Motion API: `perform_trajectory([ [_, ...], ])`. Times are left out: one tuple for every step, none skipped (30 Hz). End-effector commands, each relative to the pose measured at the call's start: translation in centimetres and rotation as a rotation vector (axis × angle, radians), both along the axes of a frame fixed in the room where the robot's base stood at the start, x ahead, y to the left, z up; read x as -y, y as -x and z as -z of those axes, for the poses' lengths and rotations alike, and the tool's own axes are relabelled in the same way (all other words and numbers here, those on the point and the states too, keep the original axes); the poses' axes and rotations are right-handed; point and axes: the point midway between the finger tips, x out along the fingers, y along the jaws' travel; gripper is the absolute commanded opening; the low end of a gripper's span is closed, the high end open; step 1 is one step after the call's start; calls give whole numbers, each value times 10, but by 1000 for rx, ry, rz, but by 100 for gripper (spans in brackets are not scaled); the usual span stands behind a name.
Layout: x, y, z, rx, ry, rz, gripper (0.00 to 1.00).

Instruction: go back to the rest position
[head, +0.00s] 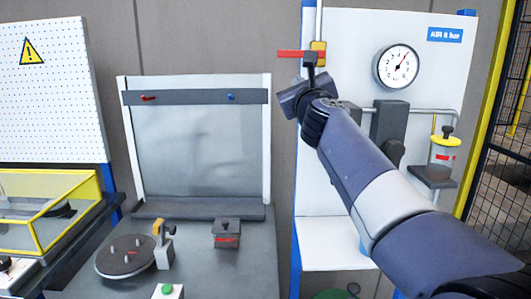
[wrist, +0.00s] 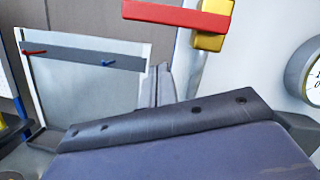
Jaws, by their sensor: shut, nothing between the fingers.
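My gripper (head: 310,62) is raised in front of the white air panel at upper right, its fingers pointing up. It is shut and empty. The fingers also show in the wrist view (wrist: 157,84), behind the dark edge of my wrist. A red valve lever (head: 291,53) lies level on a yellow valve body (head: 319,46), right by the fingertips in the head view. In the wrist view the lever (wrist: 175,13) is above the fingers with a gap in the picture. I cannot tell whether they touch in depth.
The white air panel (head: 345,35) carries a round gauge (head: 398,67), a dark regulator and a yellow-capped cup (head: 445,150). At lower left a bench holds a round turntable (head: 125,262) and a small dark block (head: 227,235). A yellow guard and fence flank the sides.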

Motion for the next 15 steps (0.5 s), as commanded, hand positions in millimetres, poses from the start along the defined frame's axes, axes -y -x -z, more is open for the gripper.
perform_trajectory([
  [-4,0,2,1,-44,-2,0],
  [-6,0,2,2,-72,-3,0],
  [-7,0,2,3,-109,-3,0],
  [-9,0,2,3,-136,-3,0],
  [-10,0,1,4,-164,-4,0],
  [-12,0,1,5,-201,-5,0],
  [-14,1,1,5,-229,-6,0],
  [-15,1,1,6,-258,-6,0],
  [-17,2,1,9,-296,-8,0],
  [-18,3,3,10,-323,-9,0],
  [-20,5,3,11,-349,-11,0],
  [-18,11,6,12,-356,-8,0],
  [-17,17,9,12,-353,-8,0],
  [-17,21,12,12,-351,-7,0],
  [-17,28,10,12,-351,-8,0],
])
